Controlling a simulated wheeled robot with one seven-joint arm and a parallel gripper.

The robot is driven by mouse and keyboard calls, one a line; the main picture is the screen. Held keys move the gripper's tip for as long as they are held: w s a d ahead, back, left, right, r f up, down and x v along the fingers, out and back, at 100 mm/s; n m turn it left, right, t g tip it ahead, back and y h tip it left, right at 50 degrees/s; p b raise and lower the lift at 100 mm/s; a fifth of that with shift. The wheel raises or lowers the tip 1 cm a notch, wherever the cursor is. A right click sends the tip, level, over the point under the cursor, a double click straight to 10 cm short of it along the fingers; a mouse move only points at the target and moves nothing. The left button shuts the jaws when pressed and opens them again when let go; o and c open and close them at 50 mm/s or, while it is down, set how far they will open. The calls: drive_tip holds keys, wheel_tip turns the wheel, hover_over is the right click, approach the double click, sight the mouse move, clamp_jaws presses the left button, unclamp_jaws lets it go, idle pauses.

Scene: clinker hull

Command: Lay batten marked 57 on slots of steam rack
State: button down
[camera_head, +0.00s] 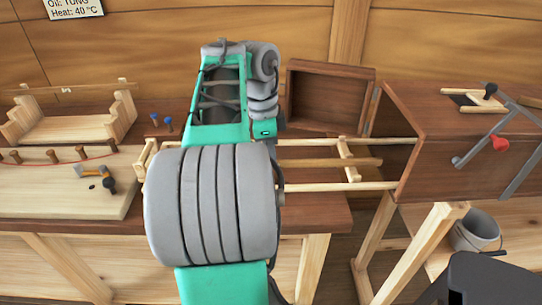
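A thin batten (40,92) with a small pale mark lies across the tops of the two stepped ends of a wooden stand (70,128) at the left; its number is too small to read. A light wooden rack with long rails (325,187) and a crosspiece (346,160) reaches into the brown box at the right; it looks like the steam rack. A browner strip (330,163) lies lengthwise between the rails. My arm covers the rack's middle. My gripper is not visible, so what it holds cannot be told.
The steam box (450,150) has an open left end and a red-knobbed lever (499,143). An open brown crate (328,95) stands behind the rack. A bucket (476,232) is at lower right.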

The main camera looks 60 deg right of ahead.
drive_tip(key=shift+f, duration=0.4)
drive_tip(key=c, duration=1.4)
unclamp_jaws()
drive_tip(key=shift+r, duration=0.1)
